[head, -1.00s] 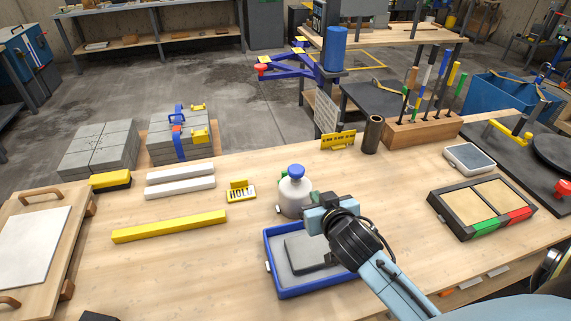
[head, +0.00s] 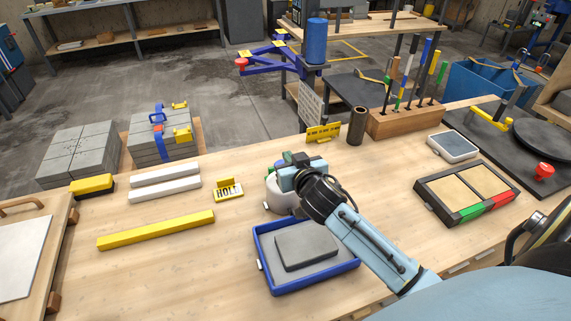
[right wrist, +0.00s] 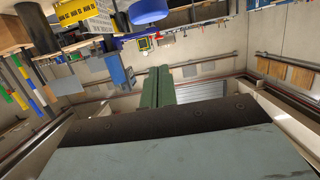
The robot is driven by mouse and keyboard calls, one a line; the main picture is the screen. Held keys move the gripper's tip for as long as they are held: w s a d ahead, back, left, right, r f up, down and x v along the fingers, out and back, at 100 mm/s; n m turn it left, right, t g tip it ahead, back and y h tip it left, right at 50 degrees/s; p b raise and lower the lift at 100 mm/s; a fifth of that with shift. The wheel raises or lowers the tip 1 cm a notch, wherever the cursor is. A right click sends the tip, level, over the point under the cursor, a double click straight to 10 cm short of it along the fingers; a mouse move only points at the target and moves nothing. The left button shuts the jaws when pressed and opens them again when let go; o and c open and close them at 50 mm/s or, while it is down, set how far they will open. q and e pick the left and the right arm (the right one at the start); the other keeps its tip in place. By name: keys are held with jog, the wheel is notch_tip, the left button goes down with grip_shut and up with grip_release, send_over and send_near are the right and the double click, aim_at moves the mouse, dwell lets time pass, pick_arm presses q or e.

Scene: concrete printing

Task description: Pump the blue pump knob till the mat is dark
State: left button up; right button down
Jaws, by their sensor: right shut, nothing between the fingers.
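The pump bottle (head: 277,196) stands behind the blue tray, its pale body partly hidden by my right gripper (head: 284,168). In the right wrist view a blue disc, seemingly the knob (right wrist: 149,13), is at the top edge, with the green fingers (right wrist: 158,86) closed together and empty. I cannot tell whether they touch the knob. The blue-rimmed tray (head: 263,270) holds a grey mat (head: 306,246), fully in view and medium grey. My left gripper is out of view.
A dark tube (head: 357,126) and a wooden tool block (head: 405,121) are behind.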

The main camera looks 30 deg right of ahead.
jog(key=x, duration=0.3)
jog(key=shift+w, duration=0.15)
notch_tip(320, 180, down, 3)
jog(key=shift+r, duration=0.1)
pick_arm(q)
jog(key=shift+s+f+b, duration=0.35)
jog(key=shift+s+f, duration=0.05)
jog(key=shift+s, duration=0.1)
pick_arm(e)
jog(key=shift+f, duration=0.7)
